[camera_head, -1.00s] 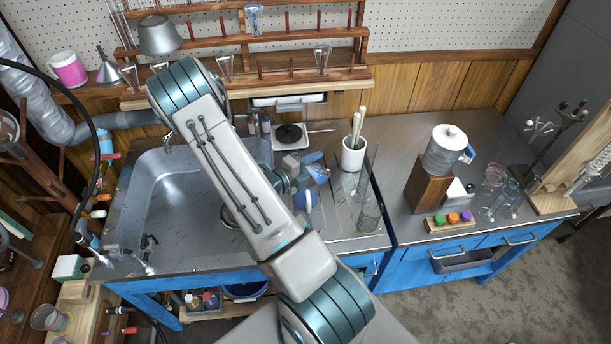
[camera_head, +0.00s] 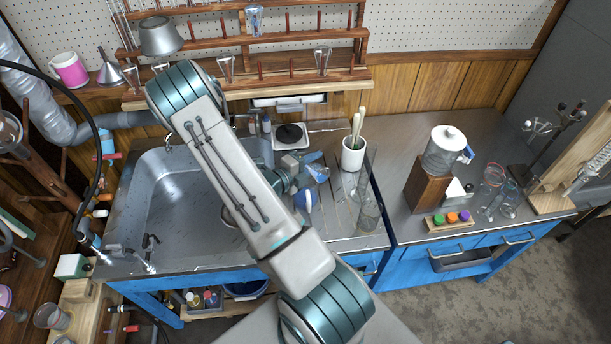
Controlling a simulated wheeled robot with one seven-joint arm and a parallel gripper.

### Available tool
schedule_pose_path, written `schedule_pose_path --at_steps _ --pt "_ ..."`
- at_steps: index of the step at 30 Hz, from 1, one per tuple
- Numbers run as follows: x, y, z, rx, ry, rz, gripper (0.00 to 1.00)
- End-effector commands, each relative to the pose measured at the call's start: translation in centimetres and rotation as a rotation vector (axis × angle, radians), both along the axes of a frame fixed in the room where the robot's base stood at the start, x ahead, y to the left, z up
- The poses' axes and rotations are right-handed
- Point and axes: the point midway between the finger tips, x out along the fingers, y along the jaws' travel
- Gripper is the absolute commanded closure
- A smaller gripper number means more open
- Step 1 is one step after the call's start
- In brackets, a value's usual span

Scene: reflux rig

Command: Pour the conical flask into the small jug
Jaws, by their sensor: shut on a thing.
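My gripper (camera_head: 303,166) is above the right part of the sink bench, partly hidden behind my own arm. It is shut on a small clear, bluish vessel (camera_head: 319,172), which looks like the conical flask and seems tilted. Its exact outline is too small to tell. Just below it in the picture is a small blue-and-white round thing (camera_head: 304,200), which may be the small jug; my arm covers part of its surroundings. I cannot tell whether any liquid is passing between the two.
A white pot with pestles (camera_head: 353,154) and a tall clear glass vessel (camera_head: 368,213) stand right of the gripper. The sink (camera_head: 178,205) is to the left. A black-topped plate device (camera_head: 289,135) is behind. Bare bench (camera_head: 400,165) lies farther right.

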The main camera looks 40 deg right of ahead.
Motion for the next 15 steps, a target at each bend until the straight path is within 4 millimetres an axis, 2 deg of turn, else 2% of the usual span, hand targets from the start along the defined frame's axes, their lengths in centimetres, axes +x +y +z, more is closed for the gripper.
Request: schedule_pose_path --at_steps 15 --pt "0.09 0.01 0.12 -0.002 0.035 0.001 0.91"
